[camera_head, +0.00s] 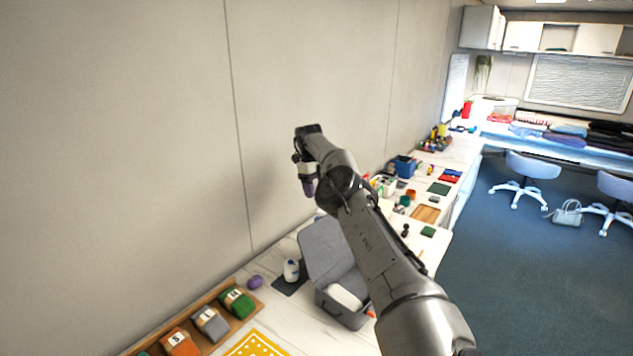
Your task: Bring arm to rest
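My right arm (375,245) comes in from the lower right and reaches up and to the left, above the counter and in front of the wall. Its far end bends downward, and the end part with the gripper (307,185) hangs there, small and partly behind the arm. A small purplish patch shows at its lower tip; I cannot tell whether it is a held thing or part of the gripper. The fingers are not clear enough to show open or shut. My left arm and gripper are not in view.
Below the arm, an open grey case (325,250) stands on the white counter (283,332). A white bottle (291,270), a purple item (255,282) and a wooden tray (215,293) of labelled bundles are to its left. A blue bin (405,166) is farther back. The blue floor (530,270) at right is mostly clear.

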